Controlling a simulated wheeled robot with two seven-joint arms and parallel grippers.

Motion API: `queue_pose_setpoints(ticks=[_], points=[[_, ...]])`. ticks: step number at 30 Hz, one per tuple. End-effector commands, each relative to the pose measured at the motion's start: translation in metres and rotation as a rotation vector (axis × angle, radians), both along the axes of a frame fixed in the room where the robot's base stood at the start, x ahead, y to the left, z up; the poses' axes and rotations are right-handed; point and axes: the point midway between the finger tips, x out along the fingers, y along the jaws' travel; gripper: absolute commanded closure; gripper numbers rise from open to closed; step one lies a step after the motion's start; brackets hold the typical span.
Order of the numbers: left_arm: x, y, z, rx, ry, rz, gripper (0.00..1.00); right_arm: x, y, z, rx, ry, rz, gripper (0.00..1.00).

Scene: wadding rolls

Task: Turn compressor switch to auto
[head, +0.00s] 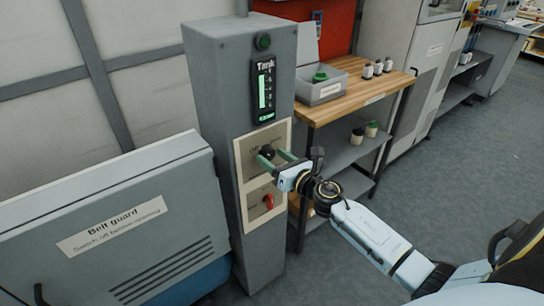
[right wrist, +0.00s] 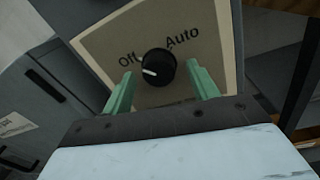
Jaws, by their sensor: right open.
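The compressor switch is a round black knob (right wrist: 157,68) on a beige plate (right wrist: 95,45) marked "Off" at left and "Auto" at right. Its white mark points left, toward the Off side rather than Auto. In the head view the knob (head: 266,151) sits on the front of a grey column (head: 222,85). My right gripper (head: 274,160) is open in front of it. In the right wrist view its green fingers (right wrist: 162,88) stand on either side of the knob, with visible gaps. My left gripper is not in view.
A red switch (head: 267,201) sits on the plate just below the knob. A tank display (head: 264,90) is above. A grey belt guard (head: 120,225) stands at left. A wooden-topped bench (head: 345,92) with a grey box (head: 320,88) and bottles is at right. Floor at right is clear.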

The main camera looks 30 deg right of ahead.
Motion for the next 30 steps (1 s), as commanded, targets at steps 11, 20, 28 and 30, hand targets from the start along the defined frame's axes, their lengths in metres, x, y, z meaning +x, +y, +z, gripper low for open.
queue_pose_setpoints(ticks=[11, 20, 28, 30], points=[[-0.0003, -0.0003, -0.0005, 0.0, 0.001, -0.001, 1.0, 0.012, 0.0024, -0.0002, 0.0, 0.001, 0.001, 0.41], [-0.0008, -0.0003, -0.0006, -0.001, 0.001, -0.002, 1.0, 0.0117, 0.0021, 0.0, 0.001, 0.0, 0.001, 0.68], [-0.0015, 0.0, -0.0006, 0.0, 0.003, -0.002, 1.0, 0.0117, 0.0021, 0.0, 0.005, 0.0, 0.001, 0.85], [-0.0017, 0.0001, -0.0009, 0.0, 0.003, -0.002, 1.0, 0.0116, 0.0021, -0.0001, 0.015, 0.002, 0.001, 0.85]])
